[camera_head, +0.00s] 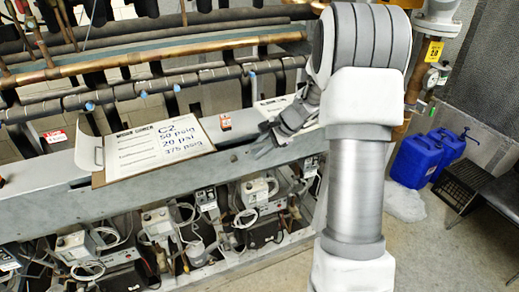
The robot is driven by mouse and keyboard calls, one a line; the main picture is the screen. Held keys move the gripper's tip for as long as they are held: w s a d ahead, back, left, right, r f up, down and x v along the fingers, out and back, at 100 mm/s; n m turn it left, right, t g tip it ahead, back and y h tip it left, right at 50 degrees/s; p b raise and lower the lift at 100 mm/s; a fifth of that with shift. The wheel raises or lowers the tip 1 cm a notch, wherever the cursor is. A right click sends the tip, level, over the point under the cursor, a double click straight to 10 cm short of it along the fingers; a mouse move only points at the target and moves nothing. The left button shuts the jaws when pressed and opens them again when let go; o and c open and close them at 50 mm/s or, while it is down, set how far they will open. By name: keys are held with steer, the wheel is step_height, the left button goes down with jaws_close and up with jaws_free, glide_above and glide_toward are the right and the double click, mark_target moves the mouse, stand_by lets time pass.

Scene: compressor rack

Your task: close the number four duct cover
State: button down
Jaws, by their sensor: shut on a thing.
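A long grey duct (50,180) runs across the rack from the left edge to behind my arm. My gripper (262,148) is at the duct's front top edge, right of the middle of the view. Its dark fingers are shut on what looks like the edge of the duct cover. The held part is mostly hidden by the fingers. No number four marking can be read, and I cannot tell how far the cover stands open. My arm hides the duct's right end.
A white handwritten panel (160,146) lies on the duct left of my gripper. Pipes (150,92) run behind; compressor units with cables (160,222) sit below. Blue jugs (416,160) and a dark crate (462,183) are on the floor at right.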

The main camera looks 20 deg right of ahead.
steer(key=shift+w+r, duration=0.25)
steer(key=c, duration=0.9)
jaws_free()
steer(key=shift+f, duration=0.1)
steer(key=shift+o, duration=0.2)
steer(key=b+v, duration=0.1)
steer(key=v, duration=1.6)
steer(key=shift+s, duration=0.25)
